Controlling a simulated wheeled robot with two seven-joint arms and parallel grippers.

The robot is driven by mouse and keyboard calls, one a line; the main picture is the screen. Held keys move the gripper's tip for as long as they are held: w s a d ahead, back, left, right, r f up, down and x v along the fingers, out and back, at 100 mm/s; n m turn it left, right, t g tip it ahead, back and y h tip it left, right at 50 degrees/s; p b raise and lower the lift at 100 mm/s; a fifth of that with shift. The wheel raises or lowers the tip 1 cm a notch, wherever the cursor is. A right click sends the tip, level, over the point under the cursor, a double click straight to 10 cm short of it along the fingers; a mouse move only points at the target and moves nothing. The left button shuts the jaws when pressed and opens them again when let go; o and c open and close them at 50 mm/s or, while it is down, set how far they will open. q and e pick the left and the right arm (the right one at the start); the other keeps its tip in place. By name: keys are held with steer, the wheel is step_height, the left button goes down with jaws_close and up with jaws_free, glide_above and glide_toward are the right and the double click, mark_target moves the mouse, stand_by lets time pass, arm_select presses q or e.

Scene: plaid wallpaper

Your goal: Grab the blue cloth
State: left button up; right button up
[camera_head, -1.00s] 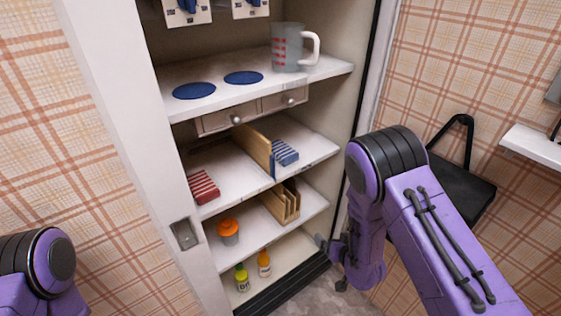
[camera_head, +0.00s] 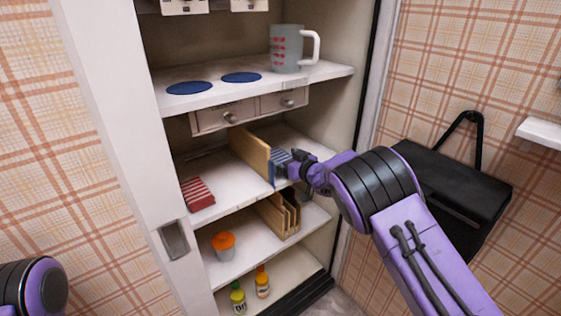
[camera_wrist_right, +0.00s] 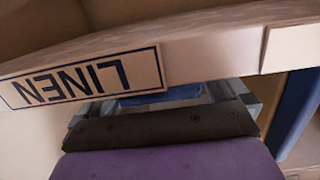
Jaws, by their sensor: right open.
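The blue cloth (camera_head: 279,159), folded and striped, lies on the middle shelf beside an upright wooden divider (camera_head: 250,153). My right gripper (camera_head: 292,163) is open at the cloth's right side and covers part of it. In the right wrist view, blue fabric (camera_wrist_right: 165,95) shows between the two spread fingers (camera_wrist_right: 160,102), partly hidden by the shelf edge and gripper body. I cannot tell whether the fingers touch it. My left gripper is outside the view; only part of my left arm shows.
A red striped cloth (camera_head: 198,193) lies left on the same shelf. Small drawers (camera_head: 235,116) hang just above. A label reading LINEN (camera_wrist_right: 80,78) is on the shelf edge close to the wrist. A measuring jug (camera_head: 287,50) stands on the upper shelf.

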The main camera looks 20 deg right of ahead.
steer(key=c, duration=1.1)
